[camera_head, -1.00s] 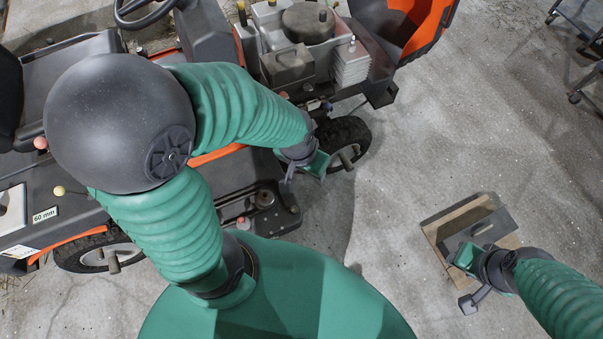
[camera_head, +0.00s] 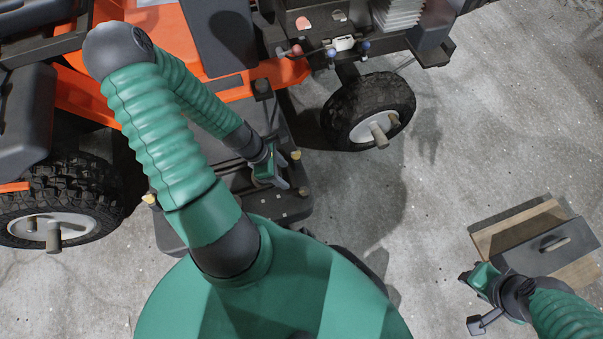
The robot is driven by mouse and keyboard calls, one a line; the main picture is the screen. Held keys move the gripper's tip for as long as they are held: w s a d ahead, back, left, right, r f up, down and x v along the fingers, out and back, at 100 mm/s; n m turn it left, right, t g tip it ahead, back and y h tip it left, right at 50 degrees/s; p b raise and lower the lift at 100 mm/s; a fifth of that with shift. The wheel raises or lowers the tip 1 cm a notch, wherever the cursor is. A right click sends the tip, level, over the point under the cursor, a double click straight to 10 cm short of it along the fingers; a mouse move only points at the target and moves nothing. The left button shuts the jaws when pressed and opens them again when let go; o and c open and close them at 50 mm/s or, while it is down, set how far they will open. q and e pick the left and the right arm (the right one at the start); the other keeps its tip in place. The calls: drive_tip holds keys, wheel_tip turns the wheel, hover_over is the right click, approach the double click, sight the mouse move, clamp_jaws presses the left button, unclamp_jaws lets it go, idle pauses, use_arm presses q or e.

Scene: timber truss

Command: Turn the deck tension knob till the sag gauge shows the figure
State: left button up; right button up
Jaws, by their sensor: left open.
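The black mower deck (camera_head: 296,207) lies beside the orange machine. My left gripper (camera_head: 275,172) is open over the deck's right end. A small yellow knob (camera_head: 295,155) shows close beside its fingers; I cannot tell if they touch. Another yellow knob (camera_head: 149,199) sits at the deck's left end. Red (camera_head: 297,50) and blue (camera_head: 365,47) knobs show higher up. I cannot tell which is the deck tension knob. No gauge figure is readable. My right gripper (camera_head: 474,292) is beside a dark handled box (camera_head: 547,243) on the floor; its jaw gap is unclear.
A front wheel (camera_head: 368,108) stands right of the deck, and a larger wheel (camera_head: 60,205) stands at the left. The dark box rests on a wooden board (camera_head: 520,226). Bare concrete floor (camera_head: 440,170) lies between the machine and the board.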

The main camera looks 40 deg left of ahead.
use_arm(q)
drive_tip(key=b+x, duration=0.9)
drive_tip(key=x, duration=0.5)
drive_tip(key=shift+d+f+b, duration=0.1)
drive_tip(key=shift+f+b, duration=0.2)
drive_tip(key=shift+f, duration=0.1)
drive_tip(key=shift+w+d+f, duration=0.15)
drive_tip(key=shift+d+f, duration=0.1)
drive_tip(key=shift+f, duration=0.05)
drive_tip(key=shift+c, duration=0.2)
drive_tip(key=shift+r, duration=0.1)
clamp_jaws()
